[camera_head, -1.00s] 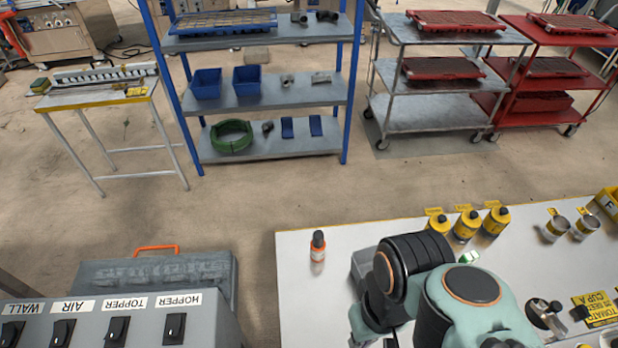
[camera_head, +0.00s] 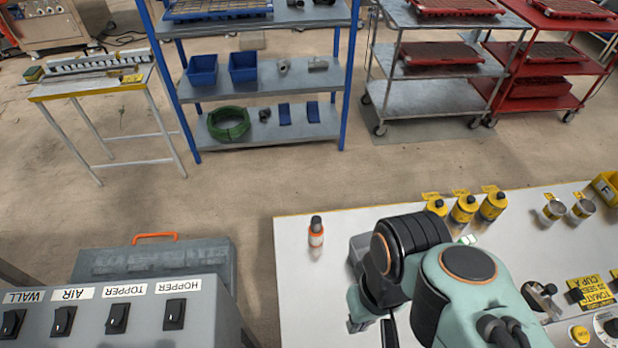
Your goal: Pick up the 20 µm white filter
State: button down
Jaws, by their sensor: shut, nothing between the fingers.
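I cannot make out a filter marked 20 µm in this view. A small white and green item (camera_head: 468,240) lies on the white bench (camera_head: 300,290), just right of my arm's black joint; it is too small to identify. My teal and black arm reaches over the bench at the lower middle and hides part of its top. My gripper is not clearly visible; a thin dark piece at the bottom edge below the arm cannot be identified.
An orange and white bottle (camera_head: 316,233) stands left on the bench. Yellow bottles (camera_head: 464,208) and metal cups (camera_head: 581,209) stand along its back edge. A grey box (camera_head: 362,247) is partly behind my arm. A switch panel (camera_head: 140,318) is at lower left.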

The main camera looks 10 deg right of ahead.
jog(key=c, duration=0.6)
grip_release()
jog(key=r+m+t, duration=0.2)
jog(key=m+t, duration=0.2)
jog(key=m, duration=0.2)
send_over(316, 230)
jog(key=s+d, duration=0.2)
jog(key=s, duration=0.1)
jog(key=w+f+g, duration=0.1)
jog(key=f, duration=0.7)
jog(key=w+a+f+g, duration=0.1)
jog(key=w+f, duration=0.1)
jog(key=f, duration=0.6)
jog(key=w+f+g, duration=0.1)
jog(key=f, duration=0.7)
jog(key=shift+w+a+g+h, duration=0.15)
jog(key=shift+a+g+h, duration=0.2)
jog(key=shift+g+h, duration=0.05)
